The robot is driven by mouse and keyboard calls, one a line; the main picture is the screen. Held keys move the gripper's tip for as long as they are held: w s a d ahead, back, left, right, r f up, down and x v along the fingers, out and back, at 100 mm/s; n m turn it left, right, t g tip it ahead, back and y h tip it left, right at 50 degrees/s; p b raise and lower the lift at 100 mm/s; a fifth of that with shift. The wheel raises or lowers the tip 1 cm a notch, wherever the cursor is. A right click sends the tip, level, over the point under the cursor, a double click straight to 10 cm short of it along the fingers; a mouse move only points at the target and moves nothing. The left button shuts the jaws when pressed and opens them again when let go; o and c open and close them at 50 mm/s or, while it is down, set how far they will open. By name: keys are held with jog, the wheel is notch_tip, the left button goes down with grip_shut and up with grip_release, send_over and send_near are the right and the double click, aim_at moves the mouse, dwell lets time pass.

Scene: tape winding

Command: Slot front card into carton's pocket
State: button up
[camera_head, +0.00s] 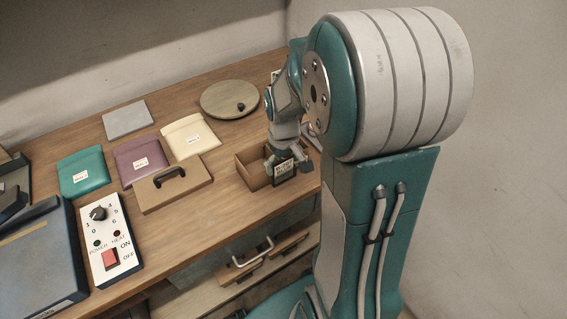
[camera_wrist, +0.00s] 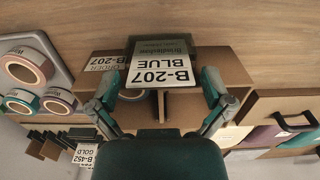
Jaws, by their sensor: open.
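An open cardboard carton (camera_head: 243,172) stands near the table's front edge. In the wrist view the carton (camera_wrist: 232,72) shows a divider. A dark card (camera_head: 284,170) with a white label is upright at the carton's right part. The card (camera_wrist: 163,68) reads "B-207 BLUE" in the wrist view, upside down, and covers part of the carton. A smaller white label (camera_wrist: 104,63) beside it also reads B-207. My gripper (camera_head: 290,160) is open over the carton, its fingers (camera_wrist: 160,98) apart on either side of the card. Whether the card sits inside a pocket cannot be told.
A tan panel with a black handle (camera_head: 183,197) and several coloured envelopes (camera_head: 138,158) lie left of the carton. A round board (camera_head: 229,99) lies behind. A control box (camera_head: 106,240) stands at the left. Tape rolls (camera_wrist: 26,68) and a "B-452 GOLD" card (camera_wrist: 87,157) show in the wrist view.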

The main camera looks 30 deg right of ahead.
notch_tip(320, 180, up, 12)
jog(key=shift+f, duration=0.15)
dwell(0.7)
jog(key=s+a+r+t, duration=0.5)
jog(key=s+a, duration=0.5)
jog(key=s, duration=0.2)
jog(key=shift+s+a+r+m+t, duration=0.2)
jog(key=shift+s+a+m+t, duration=0.05)
jog(key=shift+a+m+t, duration=0.1)
